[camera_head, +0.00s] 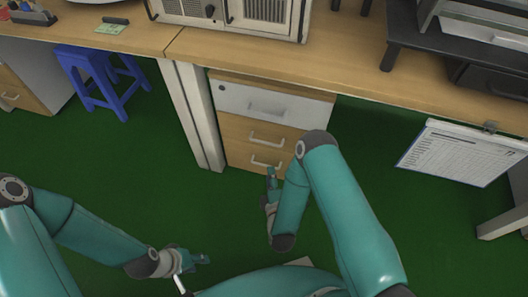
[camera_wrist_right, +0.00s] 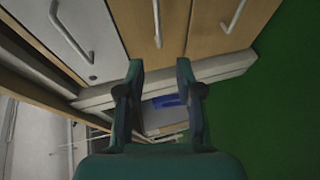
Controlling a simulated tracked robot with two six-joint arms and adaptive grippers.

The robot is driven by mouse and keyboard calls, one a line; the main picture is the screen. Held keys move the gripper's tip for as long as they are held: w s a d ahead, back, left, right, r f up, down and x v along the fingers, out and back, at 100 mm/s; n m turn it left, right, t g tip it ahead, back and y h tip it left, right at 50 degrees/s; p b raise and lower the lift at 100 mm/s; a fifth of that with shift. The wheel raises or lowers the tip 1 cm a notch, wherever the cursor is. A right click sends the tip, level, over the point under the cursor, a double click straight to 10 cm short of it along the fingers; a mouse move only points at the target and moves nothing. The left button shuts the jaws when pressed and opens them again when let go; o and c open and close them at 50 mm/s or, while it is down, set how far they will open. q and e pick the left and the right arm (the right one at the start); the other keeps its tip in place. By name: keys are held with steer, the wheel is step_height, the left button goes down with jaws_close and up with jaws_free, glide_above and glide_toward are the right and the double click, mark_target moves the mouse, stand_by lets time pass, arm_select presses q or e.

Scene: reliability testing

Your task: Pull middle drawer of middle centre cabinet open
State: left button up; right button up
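The middle centre cabinet stands under the desk, with a grey top drawer (camera_head: 232,98) and wooden middle (camera_head: 232,130) and bottom (camera_head: 234,154) drawers. All three look shut. The middle drawer's pale bar handle (camera_head: 266,140) also shows in the right wrist view (camera_wrist_right: 157,22), upright there and roughly in line with the gap between my fingers. My right gripper (camera_wrist_right: 159,65) is open and empty, apart from that handle. In the head view it (camera_head: 271,178) is in front of the cabinet near the bottom handle (camera_head: 267,163). My left gripper (camera_head: 195,259) is low over the floor; its finger gap is unclear.
The wooden desk top (camera_head: 270,62) overhangs the cabinet, with a white desk leg (camera_head: 196,115) close on its left. A blue stool (camera_head: 98,82) stands further left. A clipboard sheet (camera_head: 463,153) hangs at right. Green floor (camera_head: 375,150) is clear right of the cabinet.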

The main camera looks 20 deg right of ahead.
mark_target(265, 143)
steer(key=b+x, duration=0.3)
steer(key=x, duration=1.3)
steer(key=shift+w+d+b, duration=0.15)
steer(key=shift+w+b, duration=0.2)
steer(key=shift+w, duration=0.05)
jaws_close()
